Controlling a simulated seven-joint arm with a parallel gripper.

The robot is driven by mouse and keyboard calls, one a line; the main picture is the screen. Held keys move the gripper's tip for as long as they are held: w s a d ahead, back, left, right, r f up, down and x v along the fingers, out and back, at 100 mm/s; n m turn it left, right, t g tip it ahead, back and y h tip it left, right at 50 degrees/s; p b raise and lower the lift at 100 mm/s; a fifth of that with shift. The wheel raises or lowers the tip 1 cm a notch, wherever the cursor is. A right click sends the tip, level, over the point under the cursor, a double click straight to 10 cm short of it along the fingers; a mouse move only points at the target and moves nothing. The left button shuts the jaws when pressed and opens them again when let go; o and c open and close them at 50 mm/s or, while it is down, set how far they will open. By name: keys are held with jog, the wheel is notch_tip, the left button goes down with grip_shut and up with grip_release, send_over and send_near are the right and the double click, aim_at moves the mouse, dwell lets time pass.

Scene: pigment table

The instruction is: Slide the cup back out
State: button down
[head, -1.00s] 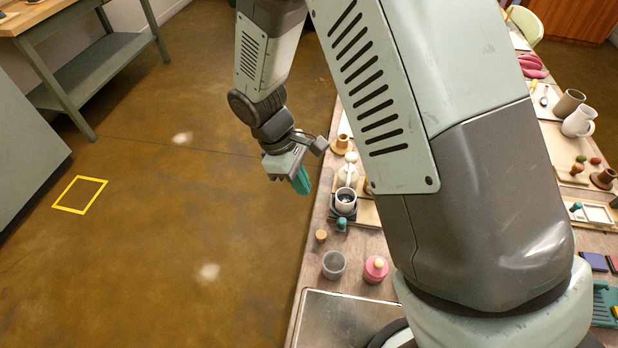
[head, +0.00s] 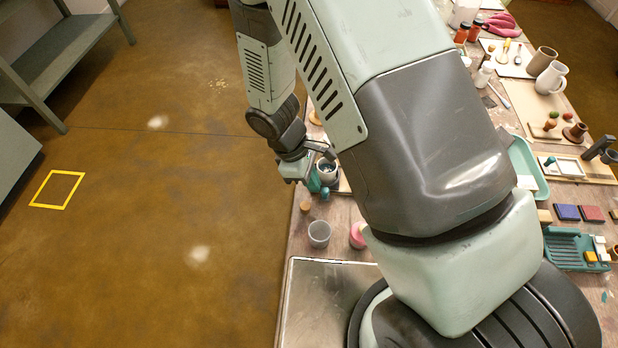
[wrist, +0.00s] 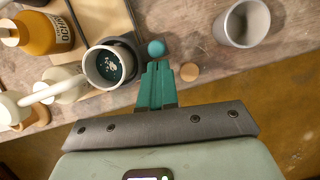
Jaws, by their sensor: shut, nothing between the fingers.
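A pale grey cup (wrist: 92,68) with a dark, speckled inside stands upright at the edge of a wooden board in the wrist view. It also shows in the head view (head: 327,177), partly hidden by my arm. My gripper (wrist: 157,68) has teal fingers that are shut and empty. They are just right of the cup, close to its wall; I cannot tell if they touch it. A teal round knob (wrist: 156,48) is just beyond the fingertips. In the head view my gripper (head: 315,183) is low beside the cup. A second grey cup (head: 319,234) stands apart on the table.
A white jug (wrist: 66,85) stands left of the cup, its handle close to the cup's rim. An ochre bottle (wrist: 40,34) is farther left. A small cork disc (wrist: 188,72) lies right of my fingers. A metal tray (head: 325,300) lies at the near table edge.

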jog(key=shift+d, duration=0.1)
jog(key=d, duration=2.3)
jog(key=shift+d, duration=0.3)
